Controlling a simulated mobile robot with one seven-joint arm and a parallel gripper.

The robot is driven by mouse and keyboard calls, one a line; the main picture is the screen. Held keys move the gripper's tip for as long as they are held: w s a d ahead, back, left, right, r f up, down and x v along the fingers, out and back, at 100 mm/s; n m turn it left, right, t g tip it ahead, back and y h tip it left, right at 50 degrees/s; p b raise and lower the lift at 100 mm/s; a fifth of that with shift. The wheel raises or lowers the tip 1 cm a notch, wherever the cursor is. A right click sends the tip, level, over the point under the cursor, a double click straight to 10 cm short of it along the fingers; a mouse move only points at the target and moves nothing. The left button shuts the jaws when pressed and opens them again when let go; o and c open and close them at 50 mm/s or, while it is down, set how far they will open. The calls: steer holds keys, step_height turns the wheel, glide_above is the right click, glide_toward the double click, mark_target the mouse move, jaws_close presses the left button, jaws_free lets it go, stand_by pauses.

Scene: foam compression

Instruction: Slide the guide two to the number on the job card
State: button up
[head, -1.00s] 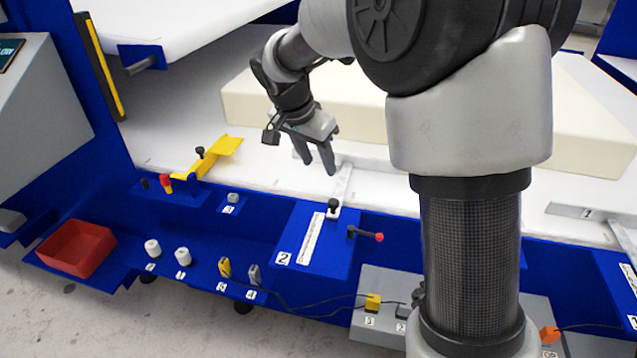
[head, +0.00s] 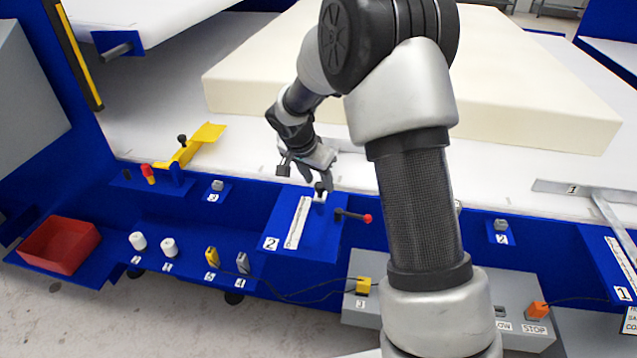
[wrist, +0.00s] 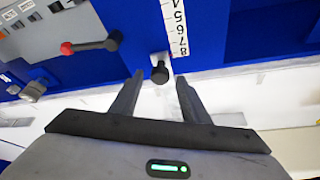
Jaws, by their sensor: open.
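Guide two is a pale metal bar whose black knob (head: 320,187) stands at the far end of the white scale (head: 298,222) on the blue plate labelled 2 (head: 271,243). In the wrist view the knob (wrist: 160,73) is beside the 8 end of the scale (wrist: 175,25). My gripper (head: 318,180) is open above the knob. In the wrist view its two fingertips (wrist: 156,84) point toward the knob, which shows in the gap just beyond them. I cannot tell any contact. A job card readable as such is not in view.
A lever with a red ball (head: 367,218) stands right of the plate. The cream foam block (head: 440,75) lies behind my arm. A yellow bracket (head: 205,135) is at left, a red bin (head: 60,246) at front left. A cut-off sign (head: 630,320) is at the right edge.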

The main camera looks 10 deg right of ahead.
steer(key=shift+w+d+f, duration=0.1)
steer(key=shift+d+f, duration=0.05)
steer(key=shift+f, duration=0.35)
jaws_close()
steer(key=shift+s+a+f+b, duration=0.1)
steer(key=shift+s+a+b, duration=0.1)
steer(key=shift+s+b, duration=0.15)
steer(key=s+a+b, duration=0.1)
steer(key=s, duration=0.1)
steer(key=s+a+b, duration=0.1)
steer(key=s+b, duration=0.1)
steer(key=s, duration=0.1)
steer(key=s+a+b, duration=0.1)
steer(key=s+b, duration=0.1)
steer(key=s, duration=0.1)
steer(key=shift+a, duration=0.2)
steer(key=shift+s+a+r, duration=0.1)
steer(key=shift+s+r, duration=0.1)
steer(key=shift+s, duration=0.1)
jaws_free()
